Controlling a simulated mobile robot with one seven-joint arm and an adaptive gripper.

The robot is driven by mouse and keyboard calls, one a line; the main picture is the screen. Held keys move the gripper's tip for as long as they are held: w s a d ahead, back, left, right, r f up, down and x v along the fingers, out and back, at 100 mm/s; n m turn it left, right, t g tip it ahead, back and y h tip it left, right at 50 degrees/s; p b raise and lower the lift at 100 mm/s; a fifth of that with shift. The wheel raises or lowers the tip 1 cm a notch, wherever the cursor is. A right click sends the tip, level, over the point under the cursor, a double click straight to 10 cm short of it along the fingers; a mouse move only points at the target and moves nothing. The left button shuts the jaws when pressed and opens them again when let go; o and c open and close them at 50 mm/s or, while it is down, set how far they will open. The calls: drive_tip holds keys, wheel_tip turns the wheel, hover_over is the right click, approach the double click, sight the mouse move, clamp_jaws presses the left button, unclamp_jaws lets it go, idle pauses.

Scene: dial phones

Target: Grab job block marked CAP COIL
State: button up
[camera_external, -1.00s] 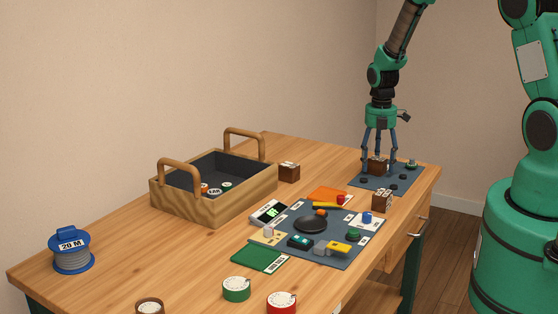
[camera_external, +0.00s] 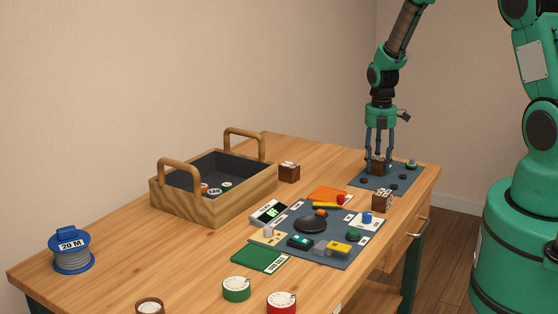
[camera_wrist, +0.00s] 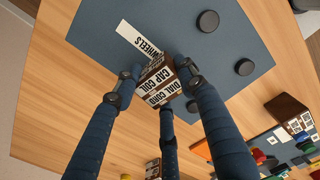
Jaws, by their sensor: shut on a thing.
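A dark brown block (camera_external: 378,167) with white labels sits at the grey-blue mat (camera_external: 398,182) at the far right end of the table. In the wrist view the block (camera_wrist: 158,84) shows labels reading CAP COIL and DIAL CORD. My gripper (camera_external: 379,160) comes down from above with its three blue fingers shut around the block. In the wrist view my gripper (camera_wrist: 160,88) has its fingertips against the block's sides. The fingers hide parts of it. I cannot tell any gap between block and mat.
The mat carries a WHEELS label (camera_wrist: 138,38) and several dark discs. Two other brown blocks stand by the wooden tray (camera_external: 213,205) and at the table's right edge (camera_external: 382,200). A second mat (camera_external: 335,258) with parts lies in front. A cable reel (camera_external: 72,251) stands far left.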

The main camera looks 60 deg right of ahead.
sight(378, 158)
drive_tip(key=shift+r, duration=0.8)
wheel_tip(378, 158, up, 2)
drive_tip(key=shift+r+p, duration=0.15)
drive_tip(key=shift+p, duration=0.2)
drive_tip(key=s+a, duration=0.3)
drive_tip(key=s, duration=0.1)
drive_tip(key=s+a, duration=0.2)
drive_tip(key=s, duration=0.3)
drive_tip(key=s+a+r+p, duration=0.1)
drive_tip(key=s+a, duration=0.2)
drive_tip(key=s, duration=0.1)
drive_tip(key=shift+s+a+r, duration=0.1)
drive_tip(key=shift+s+a, duration=0.15)
drive_tip(key=shift+a, duration=0.1)
drive_tip(key=shift+a, duration=0.1)
